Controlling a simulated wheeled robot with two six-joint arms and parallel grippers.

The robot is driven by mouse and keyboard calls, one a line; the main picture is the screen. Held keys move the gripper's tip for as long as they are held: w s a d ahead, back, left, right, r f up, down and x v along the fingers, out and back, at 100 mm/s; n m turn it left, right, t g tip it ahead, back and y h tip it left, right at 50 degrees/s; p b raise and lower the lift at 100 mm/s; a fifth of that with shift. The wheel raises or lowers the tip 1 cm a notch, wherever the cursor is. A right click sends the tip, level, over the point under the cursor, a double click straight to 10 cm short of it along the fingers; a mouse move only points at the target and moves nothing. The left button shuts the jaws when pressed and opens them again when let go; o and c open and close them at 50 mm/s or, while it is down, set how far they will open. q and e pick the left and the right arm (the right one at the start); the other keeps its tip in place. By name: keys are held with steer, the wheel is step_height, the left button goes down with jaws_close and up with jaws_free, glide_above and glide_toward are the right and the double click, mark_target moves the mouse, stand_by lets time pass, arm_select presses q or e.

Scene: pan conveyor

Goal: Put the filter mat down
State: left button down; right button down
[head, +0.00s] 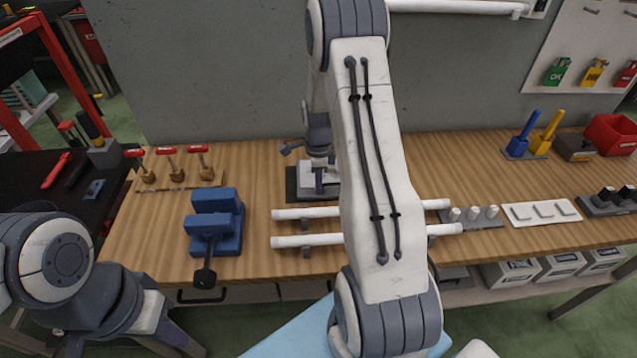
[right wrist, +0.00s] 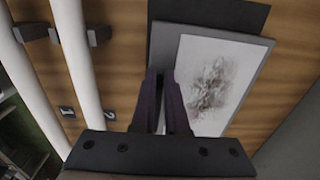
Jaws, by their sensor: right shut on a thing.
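The filter mat (right wrist: 222,85) is a pale flat panel with a dark smudge and a grey border. In the right wrist view it lies at or just above a dark flat plate (right wrist: 235,12) on the wooden bench; I cannot tell whether they touch. My right gripper (right wrist: 161,76) is shut at the mat's left edge. In the head view my right gripper (head: 318,165) is over the dark plate (head: 293,186) at the back middle of the bench, and the mat shows pale beneath it (head: 328,183). My left gripper is not visible; only parts of its arm show.
Two white tubes (head: 300,240) lie on dark supports in front of the plate, partly hidden by my right arm. A blue vise (head: 215,225) and red-handled tools (head: 168,165) stand to the left. White pegs (head: 473,214) and a white tray (head: 520,217) are to the right.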

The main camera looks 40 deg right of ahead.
steer(key=shift+f, duration=0.2)
steer(key=c, duration=0.9)
jaws_free()
steer(key=shift+r, duration=0.1)
steer(key=shift+r, duration=0.1)
